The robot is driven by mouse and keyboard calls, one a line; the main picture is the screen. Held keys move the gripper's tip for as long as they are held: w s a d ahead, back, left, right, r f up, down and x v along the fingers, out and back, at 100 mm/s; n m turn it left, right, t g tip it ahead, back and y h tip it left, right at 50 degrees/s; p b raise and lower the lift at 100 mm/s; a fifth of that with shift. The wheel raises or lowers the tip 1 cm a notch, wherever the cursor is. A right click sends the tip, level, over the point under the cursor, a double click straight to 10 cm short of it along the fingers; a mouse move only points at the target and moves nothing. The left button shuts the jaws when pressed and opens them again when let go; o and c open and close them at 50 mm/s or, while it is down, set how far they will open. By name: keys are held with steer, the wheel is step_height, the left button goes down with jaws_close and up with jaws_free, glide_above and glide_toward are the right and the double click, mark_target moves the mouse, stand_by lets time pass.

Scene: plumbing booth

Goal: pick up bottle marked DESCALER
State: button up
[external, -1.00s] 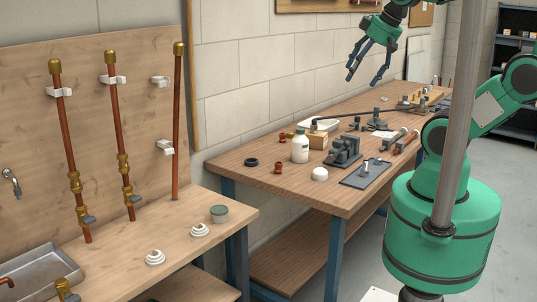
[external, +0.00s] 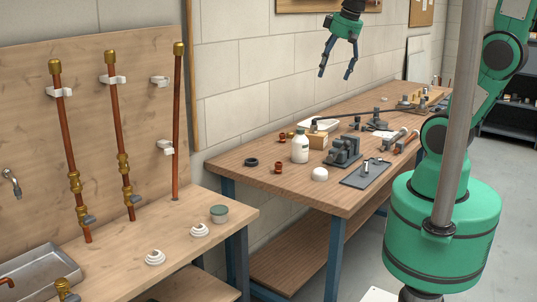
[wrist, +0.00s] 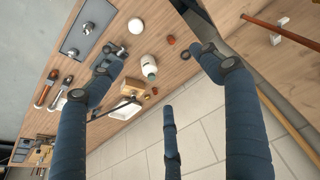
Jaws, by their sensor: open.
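The white bottle (external: 300,149) stands upright on the wooden workbench (external: 240,166), near its left part. Its label is too small to read. It also shows in the wrist view (wrist: 148,66), between my spread fingers, with its greenish cap towards the camera. My gripper (external: 337,74) is open and empty, high above the bench and up and to the right of the bottle in the external view. In the wrist view my gripper (wrist: 165,85) shows dark blue fingers spread wide, with nothing between them in contact.
Beside the bottle are a cardboard-coloured box (external: 318,140), a white tray (external: 322,125), a dark vise (external: 345,150), a white round cap (external: 320,174), a black ring (external: 252,162) and small copper fittings (external: 278,168). A grey plate (external: 366,173) lies at the front edge.

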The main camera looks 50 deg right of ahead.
steer(key=w+d+f+g, duration=0.1)
steer(key=w+d+f, duration=0.3)
steer(key=w, duration=0.2)
steer(key=w+d+f+g, duration=0.1)
steer(key=w+d+f, duration=0.25)
steer(key=w, duration=0.35)
steer(key=m+g, duration=0.1)
steer(key=g, duration=0.1)
glide_above(304, 127)
step_height(304, 127, down, 15)
steer(key=shift+a+f, duration=0.1)
steer(key=shift+w+f, duration=0.1)
steer(key=shift+f, duration=0.15)
steer(key=shift+f, duration=0.1)
steer(key=shift+f+b, duration=0.4)
steer(key=shift+f, duration=3.75)
steer(key=shift+f, duration=0.1)
steer(key=shift+f+b, duration=0.6)
steer(key=shift+f, duration=1.95)
